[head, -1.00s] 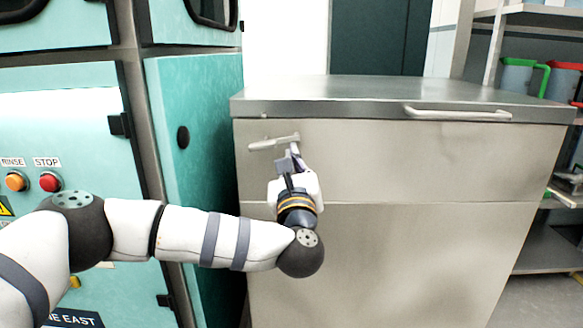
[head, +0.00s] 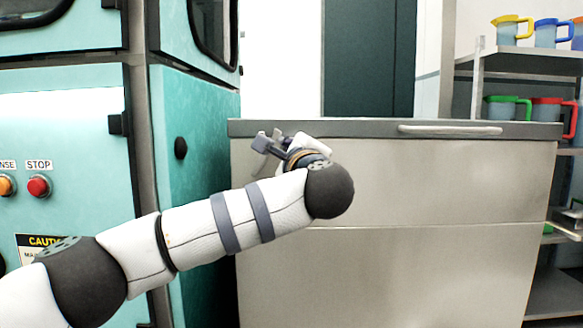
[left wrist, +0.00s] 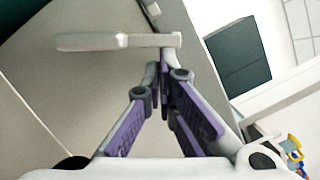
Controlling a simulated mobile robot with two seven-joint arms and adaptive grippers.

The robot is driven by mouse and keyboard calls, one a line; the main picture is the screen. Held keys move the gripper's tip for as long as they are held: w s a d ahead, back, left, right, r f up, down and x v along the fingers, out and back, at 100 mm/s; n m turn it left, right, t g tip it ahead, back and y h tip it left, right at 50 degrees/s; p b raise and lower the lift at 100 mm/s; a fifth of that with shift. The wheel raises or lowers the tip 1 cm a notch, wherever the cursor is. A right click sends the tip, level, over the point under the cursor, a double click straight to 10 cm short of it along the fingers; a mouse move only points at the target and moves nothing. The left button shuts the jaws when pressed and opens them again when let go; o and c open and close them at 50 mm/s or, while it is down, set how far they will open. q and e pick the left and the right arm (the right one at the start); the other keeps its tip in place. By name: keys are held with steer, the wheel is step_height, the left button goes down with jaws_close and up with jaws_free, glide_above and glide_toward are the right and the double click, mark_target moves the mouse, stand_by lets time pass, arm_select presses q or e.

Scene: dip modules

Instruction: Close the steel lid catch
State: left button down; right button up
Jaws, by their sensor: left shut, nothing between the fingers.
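The steel lid catch (left wrist: 105,41) shows in the left wrist view as a pale lever lying across the picture, just beyond my fingertips. Its right end is at the tips, but I cannot tell whether they touch. In the head view I cannot make the catch out behind my gripper. My left gripper (head: 264,142) is at the upper left front of the steel chest, just under the lid (head: 370,129). In the left wrist view its purple-padded fingers (left wrist: 165,75) meet at the tips with nothing between them. My right gripper is not in view.
The steel chest (head: 420,190) has a pale bar handle (head: 450,130) on its lid edge. A teal machine (head: 195,110) stands close on the left, with a red stop button (head: 39,186). A shelf with coloured jugs (head: 508,107) stands at the right.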

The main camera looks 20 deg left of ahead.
arm_select(q)
steer(key=shift+s+a+r, duration=0.25)
steer(key=shift+a+r, duration=0.55)
steer(key=shift+r, duration=0.2)
stand_by(0.4)
